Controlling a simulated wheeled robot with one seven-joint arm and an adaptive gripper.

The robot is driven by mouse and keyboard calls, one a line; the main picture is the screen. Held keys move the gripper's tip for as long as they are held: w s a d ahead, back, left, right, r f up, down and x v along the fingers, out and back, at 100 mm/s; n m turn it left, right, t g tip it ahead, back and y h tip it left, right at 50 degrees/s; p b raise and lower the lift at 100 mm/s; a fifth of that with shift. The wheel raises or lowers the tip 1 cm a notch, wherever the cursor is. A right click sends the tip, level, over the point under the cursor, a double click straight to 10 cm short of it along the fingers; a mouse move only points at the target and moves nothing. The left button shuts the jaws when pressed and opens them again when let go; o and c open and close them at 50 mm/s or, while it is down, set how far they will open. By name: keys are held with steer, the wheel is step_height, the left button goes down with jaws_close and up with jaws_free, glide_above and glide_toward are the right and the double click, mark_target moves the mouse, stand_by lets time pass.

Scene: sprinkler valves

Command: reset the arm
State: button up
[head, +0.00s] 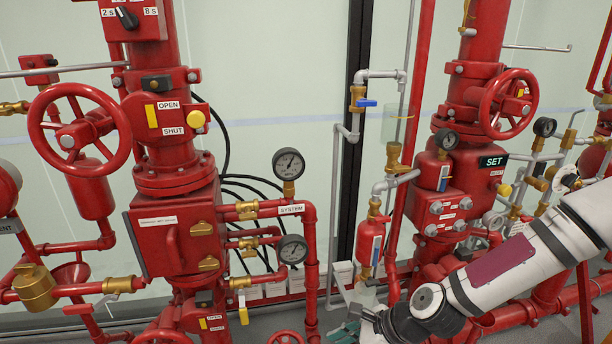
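My arm, white and grey with a maroon panel, reaches in from the right edge and slopes down to the lower middle of the head view. My gripper (352,318) is at its lower end, near the bottom edge, low in front of the floor between the two red valve assemblies. Its fingers are small and partly cut off or hidden by the dark wrist, so I cannot tell whether they are open or shut. I see nothing clearly held. The arm covers the lower part of the right valve assembly (448,190).
The left red valve assembly (178,235) carries a large handwheel (78,130) and gauges (288,163). The right one has a handwheel (510,104) and a black SET sign (493,161). Thin pipes and a red cylinder (371,240) stand between them. A pale wall is behind.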

steer(key=s+d+r+n+h, duration=0.4)
steer(key=d+r+n+h, duration=0.3)
steer(key=d+r+n, duration=0.5)
steer(key=s+r+n+t, duration=0.1)
steer(key=s+r+n, duration=0.3)
steer(key=r, duration=0.5)
steer(key=s+r+n+t, duration=0.1)
steer(key=s+r+n, duration=0.3)
steer(key=s+r, duration=0.4)
step_height(320, 180, up, 2)
steer(key=shift+r+n+t, duration=0.25)
steer(key=shift+n+t, duration=0.05)
steer(key=shift+n, duration=0.1)
stand_by(0.3)
